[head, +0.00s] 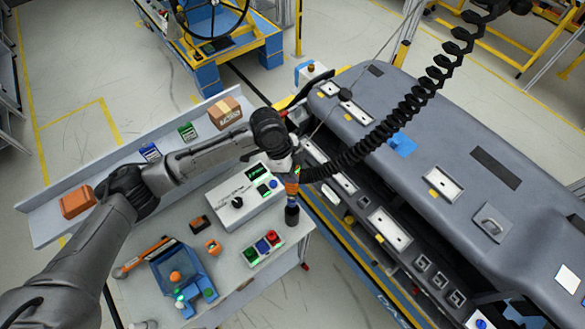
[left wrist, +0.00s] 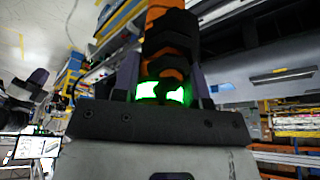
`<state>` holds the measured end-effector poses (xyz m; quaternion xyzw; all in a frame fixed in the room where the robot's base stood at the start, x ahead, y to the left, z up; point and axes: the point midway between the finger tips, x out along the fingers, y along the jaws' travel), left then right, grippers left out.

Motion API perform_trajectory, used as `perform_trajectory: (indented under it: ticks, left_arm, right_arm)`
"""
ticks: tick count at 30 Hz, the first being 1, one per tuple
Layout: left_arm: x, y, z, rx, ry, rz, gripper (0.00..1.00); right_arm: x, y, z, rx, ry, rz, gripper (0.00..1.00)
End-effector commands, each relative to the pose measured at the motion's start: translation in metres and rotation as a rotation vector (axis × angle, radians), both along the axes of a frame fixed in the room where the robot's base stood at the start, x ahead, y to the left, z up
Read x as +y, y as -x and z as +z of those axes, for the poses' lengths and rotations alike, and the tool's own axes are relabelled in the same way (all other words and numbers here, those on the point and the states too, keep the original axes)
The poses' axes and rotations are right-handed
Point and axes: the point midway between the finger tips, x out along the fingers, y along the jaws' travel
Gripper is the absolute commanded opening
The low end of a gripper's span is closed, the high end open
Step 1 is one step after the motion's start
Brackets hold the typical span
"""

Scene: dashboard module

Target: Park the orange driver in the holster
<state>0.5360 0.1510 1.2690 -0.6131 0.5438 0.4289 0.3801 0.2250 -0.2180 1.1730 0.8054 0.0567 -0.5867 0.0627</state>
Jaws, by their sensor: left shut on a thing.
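The orange driver (head: 292,188) hangs upright below my left gripper (head: 287,168) at the right edge of the workbench, with a black coiled hose meeting it. In the left wrist view the driver (left wrist: 160,45) is orange and black with a green glow near its base, and the fingers of my left gripper (left wrist: 165,85) are shut around it. A dark cylinder (head: 292,215) lies directly below the driver. I cannot tell whether it is the holster or the driver's lower end. My right gripper is not in view.
A white control box (head: 245,200) stands beside the driver. A button box (head: 262,248) and a blue fixture (head: 182,275) sit nearer on the workbench (head: 225,275). The grey dashboard (head: 450,150) fills the right, with the coiled hose (head: 400,115) above it.

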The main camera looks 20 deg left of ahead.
Motion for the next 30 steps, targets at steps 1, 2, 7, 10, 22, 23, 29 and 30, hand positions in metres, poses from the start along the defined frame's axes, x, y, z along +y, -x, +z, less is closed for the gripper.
perform_trajectory:
  ticks: [1,2,7,10,22,23,29,30]
  left_arm:
    - [0.000,0.000,0.000,0.000,-0.001,-0.009,0.00]
    - [0.000,0.000,0.000,-0.001,-0.001,-0.014,0.00]
    - [0.000,0.000,0.000,0.000,-0.001,-0.020,0.00]
    - [0.000,0.000,0.000,0.000,-0.001,-0.020,0.00]
    - [0.000,0.000,0.003,0.001,0.003,-0.019,0.00]
    - [0.000,0.001,-0.002,0.001,0.003,-0.019,0.00]
    - [0.000,0.000,-0.016,0.001,0.002,-0.020,0.00]
    - [0.000,0.000,-0.019,0.001,0.002,-0.020,0.00]
  right_arm:
    - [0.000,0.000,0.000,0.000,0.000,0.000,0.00]
    - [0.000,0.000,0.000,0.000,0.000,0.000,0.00]
    - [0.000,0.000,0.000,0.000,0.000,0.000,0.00]
    - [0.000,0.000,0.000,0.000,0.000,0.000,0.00]
    - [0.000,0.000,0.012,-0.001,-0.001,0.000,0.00]
    - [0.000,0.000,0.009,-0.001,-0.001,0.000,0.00]
    - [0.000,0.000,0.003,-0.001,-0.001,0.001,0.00]
    - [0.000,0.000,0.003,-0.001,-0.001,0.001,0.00]
